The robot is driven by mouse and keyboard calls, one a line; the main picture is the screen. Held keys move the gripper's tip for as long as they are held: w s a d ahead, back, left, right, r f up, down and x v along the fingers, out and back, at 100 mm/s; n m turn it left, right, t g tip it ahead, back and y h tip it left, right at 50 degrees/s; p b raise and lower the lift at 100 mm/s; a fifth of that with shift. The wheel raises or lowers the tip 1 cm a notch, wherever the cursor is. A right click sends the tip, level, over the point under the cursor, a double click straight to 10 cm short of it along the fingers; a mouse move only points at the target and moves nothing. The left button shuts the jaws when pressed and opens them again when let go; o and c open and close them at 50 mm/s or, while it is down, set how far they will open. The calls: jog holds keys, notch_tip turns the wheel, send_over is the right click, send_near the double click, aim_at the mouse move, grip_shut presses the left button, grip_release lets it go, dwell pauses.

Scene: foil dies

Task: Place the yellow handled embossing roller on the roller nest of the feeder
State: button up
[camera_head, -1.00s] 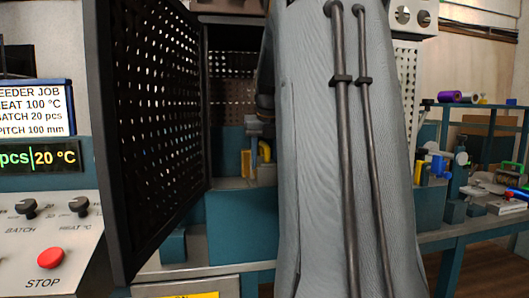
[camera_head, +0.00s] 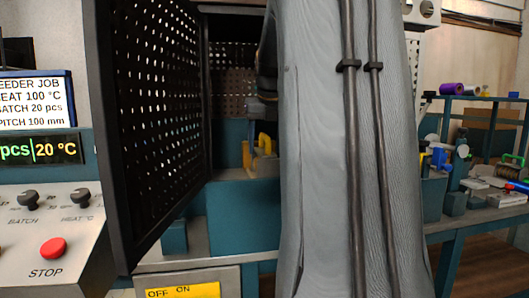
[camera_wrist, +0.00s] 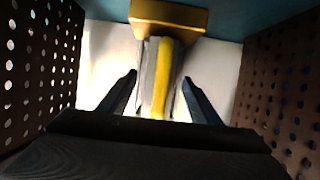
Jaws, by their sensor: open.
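The yellow handle of the embossing roller (camera_head: 265,143) stands inside the feeder, just left of my arm in the head view. In the wrist view the yellow handle (camera_wrist: 160,85) lies between my fingers, with grey parts beside it. A yellow block, perhaps part of the roller nest (camera_head: 246,154), is left of the handle; a yellow block also shows at the top of the wrist view (camera_wrist: 168,16). My gripper (camera_wrist: 160,79) is open, with gaps between both fingers and the handle. In the head view it is mostly hidden by my arm, above the handle. The roller's seating is unclear.
The feeder's black perforated door (camera_head: 155,120) stands open on the left. Perforated walls flank my gripper closely in the wrist view. A control panel with a red STOP button (camera_head: 53,248) is at left. A bench with tools (camera_head: 490,190) is at right.

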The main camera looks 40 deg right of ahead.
jog(key=v, duration=0.5)
jog(key=shift+a, duration=0.1)
dwell(0.4)
